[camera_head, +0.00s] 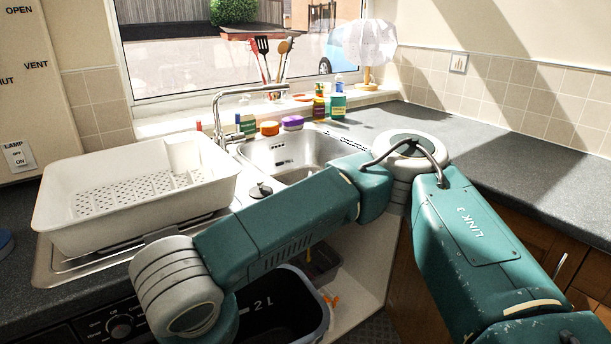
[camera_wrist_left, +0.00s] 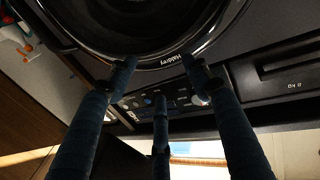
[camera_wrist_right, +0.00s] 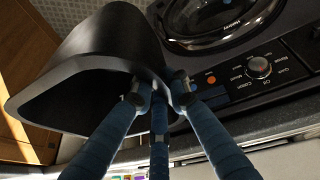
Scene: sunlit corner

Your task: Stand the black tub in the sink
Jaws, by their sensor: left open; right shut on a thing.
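The black tub (camera_head: 315,308) is at the bottom of the head view, in front of the open cupboard and below the counter, marked "2 L". Its opening faces up and my right arm covers part of it. My right gripper (camera_wrist_right: 158,92) is shut on the tub's rim; the tub (camera_wrist_right: 100,55) fills the left of the right wrist view. The sink (camera_head: 290,152) is under the window, its bowl partly hidden by my right arm. My left gripper (camera_wrist_left: 160,78) is open and empty, facing the washing machine; it does not show in the head view.
A white basin (camera_head: 190,205) with a perforated insert stands on the drainer left of the sink. A washing machine (camera_wrist_left: 130,30) is below the counter. The right counter (camera_head: 480,130) is clear.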

